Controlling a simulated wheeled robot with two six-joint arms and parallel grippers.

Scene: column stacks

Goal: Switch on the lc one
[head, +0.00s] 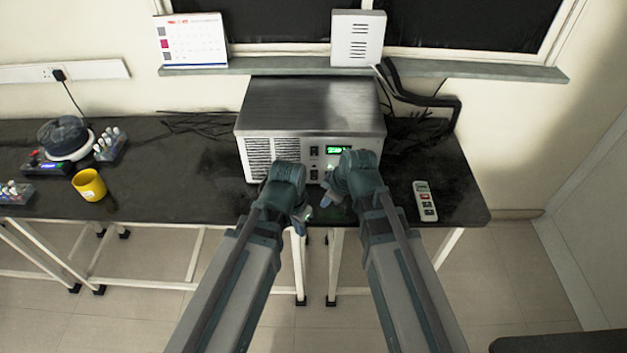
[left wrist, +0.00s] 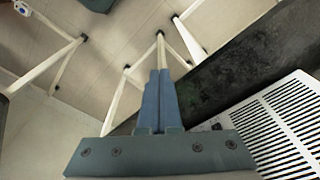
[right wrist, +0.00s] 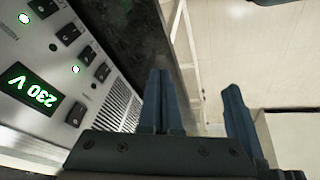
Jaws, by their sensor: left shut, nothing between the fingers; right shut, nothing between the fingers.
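A steel box-shaped instrument (head: 310,105) stands on the dark bench. Its front panel has a green display (head: 338,150), reading 230 V in the right wrist view (right wrist: 34,96). That view also shows several black rocker switches, such as an upper one (right wrist: 68,34) and a lower one (right wrist: 76,112), and two lit green lamps. Labels are too small to read. My left gripper (head: 300,224) is shut and empty, in front of the box and below its panel. My right gripper (head: 327,200) is shut and empty in front of the panel, apart from the switches. My right arm hides part of the panel.
A white handheld controller with buttons (head: 425,201) lies on the bench at right. A yellow mug (head: 89,185) and a round-topped device (head: 65,138) stand at left. Black cables (head: 405,128) lie behind the box at right. Bench between mug and box is clear.

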